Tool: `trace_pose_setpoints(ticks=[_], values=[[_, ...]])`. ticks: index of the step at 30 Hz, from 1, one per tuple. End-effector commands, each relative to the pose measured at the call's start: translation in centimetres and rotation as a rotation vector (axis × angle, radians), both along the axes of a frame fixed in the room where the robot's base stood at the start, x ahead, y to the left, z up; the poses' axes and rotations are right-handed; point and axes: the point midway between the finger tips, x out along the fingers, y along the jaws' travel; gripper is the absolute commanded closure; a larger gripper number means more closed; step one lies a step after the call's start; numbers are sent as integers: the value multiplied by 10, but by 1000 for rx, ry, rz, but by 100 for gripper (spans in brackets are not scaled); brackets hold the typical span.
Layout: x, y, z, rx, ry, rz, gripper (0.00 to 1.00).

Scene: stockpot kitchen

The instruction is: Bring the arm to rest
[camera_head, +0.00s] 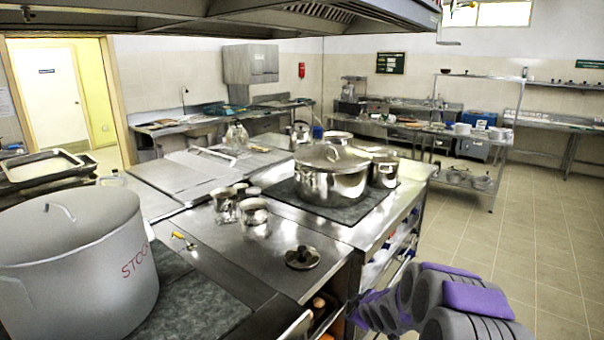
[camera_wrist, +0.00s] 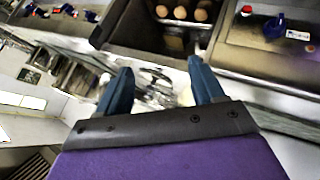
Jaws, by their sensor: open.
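My gripper (camera_wrist: 160,82) shows in the wrist view with its two blue fingers spread apart and nothing between them. My grey and purple arm (camera_head: 440,295) is at the lower right of the head view, beside the front of the steel counter. The gripper's fingers cannot be made out in the head view. The wrist view is tilted and shows an open drawer (camera_wrist: 130,38) with several brown round items (camera_wrist: 181,13) beyond the fingers.
A large grey stockpot (camera_head: 75,265) stands at the left on the counter (camera_head: 215,240). A shiny lidded pot (camera_head: 330,182) stands on a dark hob plate further back. Small metal pots (camera_head: 253,211) and a loose lid (camera_head: 302,257) lie nearer. Tiled floor (camera_head: 520,235) at right is clear.

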Motion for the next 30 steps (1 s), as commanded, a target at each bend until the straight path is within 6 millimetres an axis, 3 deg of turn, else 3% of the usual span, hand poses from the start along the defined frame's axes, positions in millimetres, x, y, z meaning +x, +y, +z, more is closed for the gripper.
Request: trace_pose_setpoints(ticks=[1,8,14,23,30], values=[[-12,-2,15,1,25,-34,32],[-85,-11,56,17,193,-210,32],[-164,-14,85,38,340,-365,32],[-298,-10,118,81,564,-594,32],[-413,4,134,127,753,-765,32]])
